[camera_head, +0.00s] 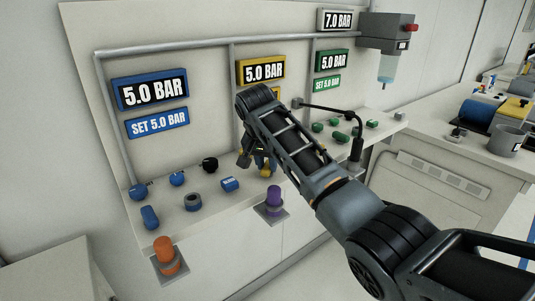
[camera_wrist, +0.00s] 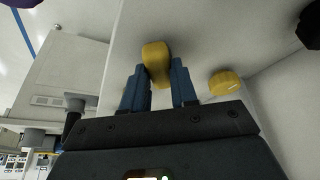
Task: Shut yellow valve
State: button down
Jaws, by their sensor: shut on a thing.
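In the wrist view, a rounded, elongated yellow valve handle (camera_wrist: 155,60) sits between the two blue fingers of my gripper (camera_wrist: 160,74), which is shut on it. A round yellow knob (camera_wrist: 225,82) with a pale mark is just to the right of the fingers, apart from them. In the head view my gripper (camera_head: 258,163) is down at the bench behind my arm, under the yellow-framed gauge (camera_head: 262,70) that reads 5.0 BAR. My arm hides most of the yellow parts and any set plate there.
Blue valve parts (camera_head: 150,217) and a black knob (camera_head: 210,164) stand left on the bench. Green parts (camera_head: 340,136) and a black bent pipe (camera_head: 352,120) are to the right. Orange (camera_head: 163,248) and purple (camera_head: 273,198) cylinders stand on the front ledges.

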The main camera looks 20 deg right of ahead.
jog(key=m+g+h, duration=0.1)
jog(key=m, duration=0.3)
jog(key=shift+w+a, duration=0.1)
jog(key=shift+a, duration=0.05)
jog(key=shift+m+g+h+b, duration=0.4)
jog(key=shift+m+g+b, duration=0.2)
jog(key=shift+m, duration=1.1)
jog(key=shift+w, duration=0.1)
jog(key=c, duration=0.9)
grip_release()
jog(key=shift+r, duration=0.1)
jog(key=v, duration=0.7)
jog(key=shift+a+r+b, duration=0.1)
jog(key=shift+r+b, duration=0.25)
